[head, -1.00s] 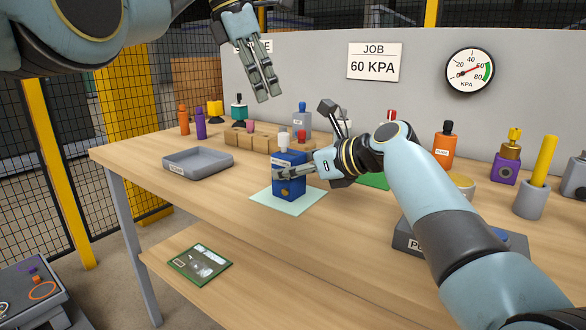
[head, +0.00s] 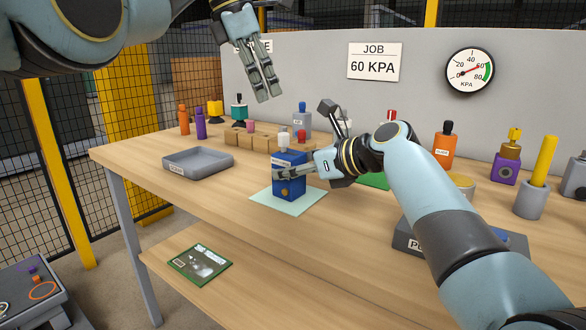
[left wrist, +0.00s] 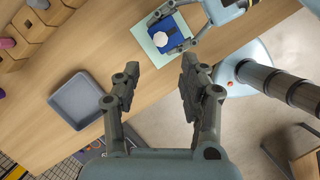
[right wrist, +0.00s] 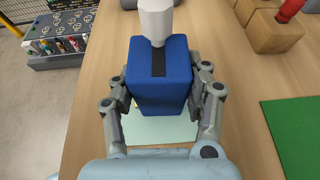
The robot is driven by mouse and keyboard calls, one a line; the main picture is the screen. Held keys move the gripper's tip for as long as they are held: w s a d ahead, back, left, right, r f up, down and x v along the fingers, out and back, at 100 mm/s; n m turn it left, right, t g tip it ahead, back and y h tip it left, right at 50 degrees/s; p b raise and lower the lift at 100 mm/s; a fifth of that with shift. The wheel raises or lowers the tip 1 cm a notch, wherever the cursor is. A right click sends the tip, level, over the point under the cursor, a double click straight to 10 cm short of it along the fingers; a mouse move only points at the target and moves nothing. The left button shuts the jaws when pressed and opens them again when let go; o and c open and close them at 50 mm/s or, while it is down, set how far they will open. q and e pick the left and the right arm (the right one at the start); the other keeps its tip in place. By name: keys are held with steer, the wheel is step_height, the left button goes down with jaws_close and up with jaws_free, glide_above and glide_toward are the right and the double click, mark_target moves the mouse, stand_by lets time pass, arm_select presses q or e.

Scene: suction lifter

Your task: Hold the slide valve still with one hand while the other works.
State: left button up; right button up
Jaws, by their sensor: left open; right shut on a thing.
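The slide valve (head: 290,183) is a blue block with a white knob on top and a dark slot. It stands upright on a pale green mat (head: 264,198) near the table's front edge. My right gripper (head: 281,174) is shut on the valve from the right side. In the right wrist view its fingers flank the blue body (right wrist: 158,82), under the white knob (right wrist: 156,18). My left gripper (head: 270,98) is open and empty, high above the back of the table. In the left wrist view the valve (left wrist: 168,35) lies beyond the open fingers.
A grey tray (head: 168,165) sits to the left of the valve. Wooden blocks (head: 262,142) and several bottles stand behind it. A gauge (head: 470,71) and a sign reading JOB 60 KPA (head: 374,62) are on the back panel. Bare tabletop lies between tray and mat.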

arm_select(q)
steer(key=shift+o, duration=1)
steer(key=shift+n, duration=0.3)
steer(key=shift+o, duration=0.8)
steer(key=r+n, duration=0.1)
steer(key=r+n+t, duration=0.1)
steer(key=w+r, duration=0.1)
steer(key=shift+a+r+n+t, duration=0.1)
steer(key=shift+a+n+t, duration=0.2)
steer(key=shift+n, duration=0.1)
steer(key=n+t, duration=0.2)
steer(key=n, duration=0.2)
glide_toward(284, 133)
steer(key=x, duration=1)
steer(key=c, duration=1.3)
